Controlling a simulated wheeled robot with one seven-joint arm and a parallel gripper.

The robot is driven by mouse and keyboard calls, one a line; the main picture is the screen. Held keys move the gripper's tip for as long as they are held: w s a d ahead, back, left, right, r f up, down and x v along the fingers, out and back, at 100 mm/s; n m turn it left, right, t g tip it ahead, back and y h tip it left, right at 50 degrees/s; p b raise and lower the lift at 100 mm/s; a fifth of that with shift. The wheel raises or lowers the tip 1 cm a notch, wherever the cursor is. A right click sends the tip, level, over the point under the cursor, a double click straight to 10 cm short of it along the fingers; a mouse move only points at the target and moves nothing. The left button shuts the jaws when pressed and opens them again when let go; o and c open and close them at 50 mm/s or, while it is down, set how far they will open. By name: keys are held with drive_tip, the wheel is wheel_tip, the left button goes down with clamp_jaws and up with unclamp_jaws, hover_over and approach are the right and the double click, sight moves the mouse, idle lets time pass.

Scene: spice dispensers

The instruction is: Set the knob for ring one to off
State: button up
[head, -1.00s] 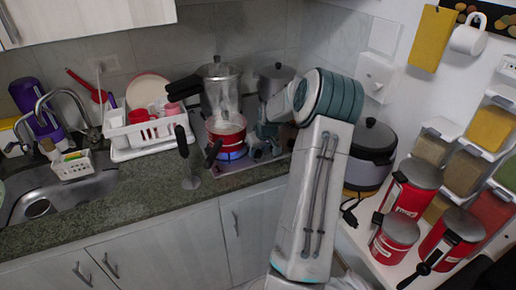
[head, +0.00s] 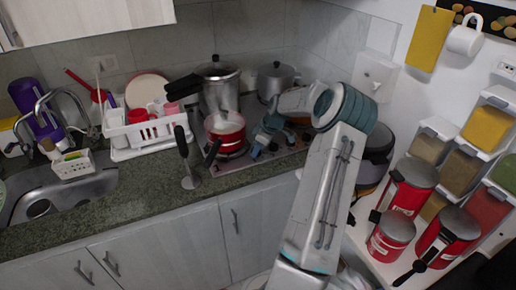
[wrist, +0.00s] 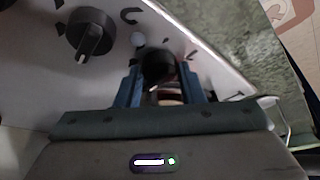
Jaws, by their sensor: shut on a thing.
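In the wrist view a round black knob (wrist: 157,66) sits between the blue fingers of my gripper (wrist: 160,88), which is shut on it. Its lower part is hidden by shadow and my gripper. A second black knob (wrist: 88,32) with a pale pointer line stands to the upper left, apart from my fingers. In the head view my gripper (head: 266,138) is at the front of the stove (head: 232,171), right of the red pot (head: 226,133). No flame shows under the pot. The knobs are too small to tell apart there, and I cannot read their ring labels.
A tall metal pot (head: 218,88) and a grey lidded pot (head: 275,80) stand at the stove's back. A dark-handled utensil (head: 185,155) stands on the counter to the left. A white dish rack (head: 140,132) is farther left. Red canisters (head: 392,238) stand at the right.

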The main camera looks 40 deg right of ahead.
idle(0.5)
drive_tip(key=o, duration=1)
drive_tip(key=b+v, duration=0.2)
drive_tip(key=v, duration=1.2)
drive_tip(key=shift+w+f, duration=0.1)
drive_tip(key=shift+w, duration=0.1)
